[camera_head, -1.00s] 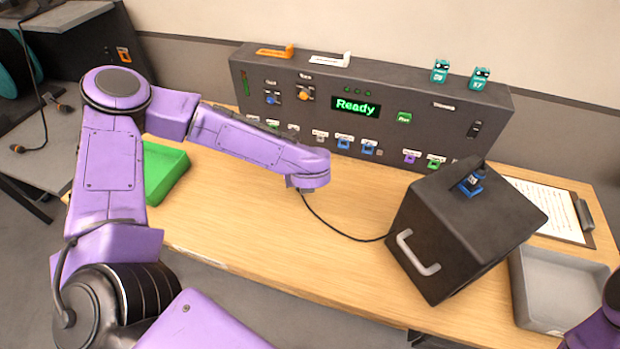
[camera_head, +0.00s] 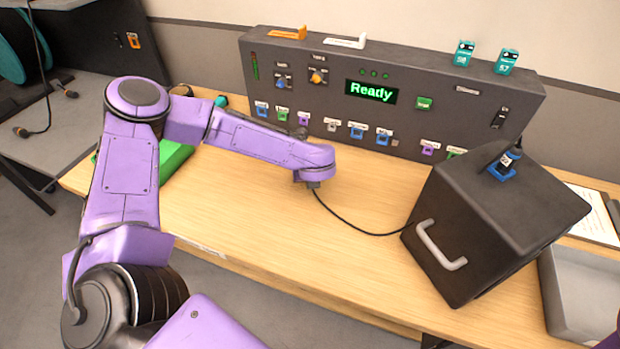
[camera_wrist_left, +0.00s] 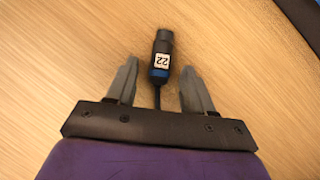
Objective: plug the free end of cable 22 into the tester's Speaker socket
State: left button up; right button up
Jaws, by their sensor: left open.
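The free end of cable 22 is a black plug (camera_wrist_left: 162,50) with a blue band and a white "22" label, lying on the wooden table in the left wrist view. My left gripper (camera_wrist_left: 159,66) is open, with one finger on each side of the plug and visible gaps between. In the head view my left gripper (camera_head: 313,186) points down at the table, and its wrist hides the plug. The cable (camera_head: 355,222) runs from there to a black box. The tester (camera_head: 310,100) stands behind with its display reading "Ready"; its small socket labels are too blurred to pick out Speaker.
A grey tray (camera_head: 557,290) and a clipboard (camera_head: 612,212) lie further right. A green tray (camera_head: 176,160) is partly behind my arm. The table's middle is clear.

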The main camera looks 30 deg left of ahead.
pick_arm(q)
grip_shut()
jog(key=shift+r+p, duration=1.9)
jog(key=shift+r, duration=0.75)
jog(key=shift+f, duration=0.1)
